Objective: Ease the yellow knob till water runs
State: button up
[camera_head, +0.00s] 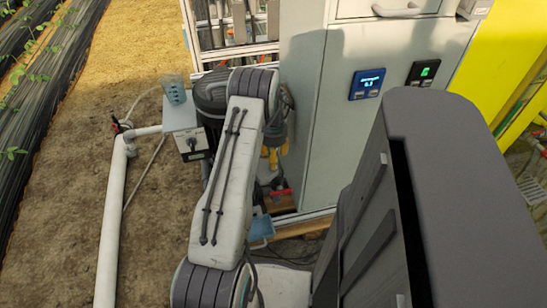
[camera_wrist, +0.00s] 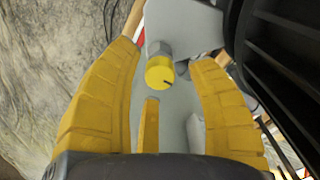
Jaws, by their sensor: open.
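The yellow knob (camera_wrist: 160,73) shows in the wrist view as a round yellow cap with a dark line on its face. It sits on a grey fitting (camera_wrist: 159,48). My gripper (camera_wrist: 166,58) is open, with its ribbed yellow fingers on the left and right of the knob and visible gaps at both sides. I see no contact with the knob. In the head view my gripper (camera_head: 271,155) is mostly hidden behind my arm, and I cannot make out the knob there.
A grey cabinet (camera_head: 306,110) with a blue display (camera_head: 367,84) and a green-lit display (camera_head: 423,73) stands right of my gripper. A white pipe (camera_head: 113,215) runs along the ground.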

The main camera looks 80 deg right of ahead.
jog(key=shift+f, duration=0.35)
jog(key=shift+c, duration=0.2)
grip_shut()
